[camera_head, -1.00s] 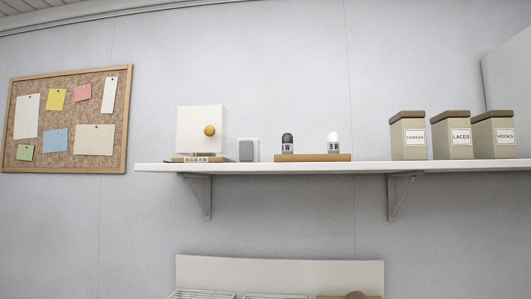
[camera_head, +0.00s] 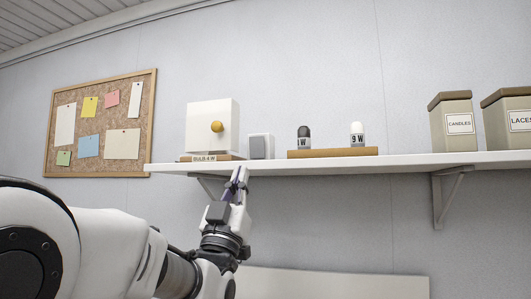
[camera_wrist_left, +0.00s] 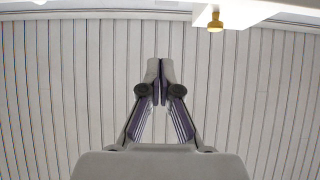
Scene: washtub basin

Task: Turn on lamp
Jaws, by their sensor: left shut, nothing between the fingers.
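The lamp is a white box (camera_head: 211,115) with a round yellow knob (camera_head: 217,126) on its front. It stands on a wooden base labelled "BULB 4 W" (camera_head: 204,159) at the left end of the shelf. A grey switch-like block (camera_head: 260,146) stands just right of it. A dark-topped bulb (camera_head: 304,137) and a white-topped bulb (camera_head: 357,134), marked 9 W, stand on a wooden strip (camera_head: 333,153). My left gripper (camera_head: 240,172) is shut and empty, pointing up at the shelf's front edge below the lamp. In the left wrist view the yellow knob (camera_wrist_left: 215,20) is at the top right. My right gripper is not visible.
The white shelf (camera_head: 400,163) has a bracket (camera_head: 448,195) beneath it. Bins labelled CANDLES (camera_head: 459,125) and LACES (camera_head: 514,119) stand at the right. A cork board (camera_head: 103,123) hangs on the wall at the left. The air in front of the shelf looks free.

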